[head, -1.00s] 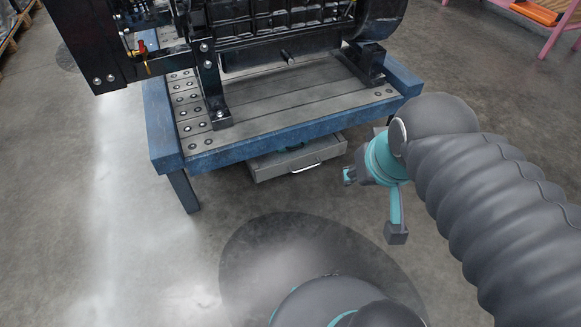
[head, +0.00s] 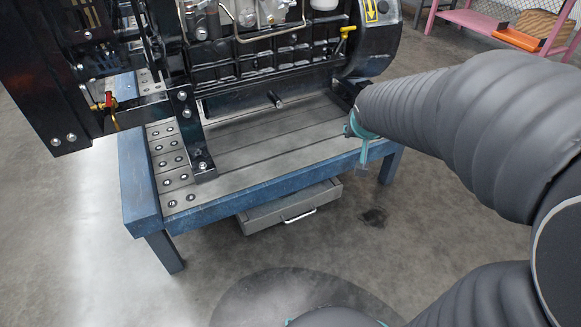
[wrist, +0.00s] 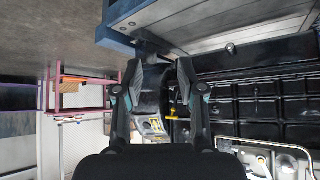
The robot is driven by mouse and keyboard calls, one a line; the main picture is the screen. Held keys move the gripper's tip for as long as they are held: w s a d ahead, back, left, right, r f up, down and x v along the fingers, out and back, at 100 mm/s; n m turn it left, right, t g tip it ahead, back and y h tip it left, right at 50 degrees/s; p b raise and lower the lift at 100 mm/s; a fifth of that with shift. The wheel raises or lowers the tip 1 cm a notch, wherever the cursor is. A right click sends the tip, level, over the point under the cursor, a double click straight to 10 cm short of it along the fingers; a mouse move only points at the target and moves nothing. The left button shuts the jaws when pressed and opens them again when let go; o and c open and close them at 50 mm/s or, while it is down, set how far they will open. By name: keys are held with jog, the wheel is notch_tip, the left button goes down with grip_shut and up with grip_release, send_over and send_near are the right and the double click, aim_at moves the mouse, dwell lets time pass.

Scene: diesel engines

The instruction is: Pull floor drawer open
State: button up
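The floor drawer (head: 270,220) is a grey metal box low under the blue workbench, with a pale bar handle (head: 300,216) on its front. I cannot tell if it stands slightly out. The drawer does not show clearly in the wrist view. My gripper (wrist: 159,70) has its two fingers spread wide apart with nothing held between them. In the head view, a teal and grey part of it shows beside the bench's right front edge, above and right of the drawer handle. My arm hides most of it there.
A black diesel engine (head: 265,75) stands on the blue bench (head: 270,184), close to my gripper. A bench leg (head: 164,252) stands left of the drawer. A pink rack (head: 470,22) is at the back right. The floor before the drawer is clear.

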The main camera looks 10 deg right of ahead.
jog(key=w+d+f+m+t+y+b, duration=0.1)
jog(key=w+d+f, duration=0.1)
jog(key=w+f, duration=0.45)
jog(key=w+d+f+t+b, duration=0.1)
jog(key=w+d+f, duration=0.2)
jog(key=w+f, duration=0.35)
jog(key=m+t+y+b, duration=0.2)
jog(key=m+y+b, duration=0.35)
jog(key=y, duration=0.65)
send_near(302, 216)
jog(key=shift+m, duration=0.45)
jog(key=x, duration=1)
jog(key=shift+w+f+b, duration=0.1)
jog(key=shift+f+b, duration=0.2)
grip_shut()
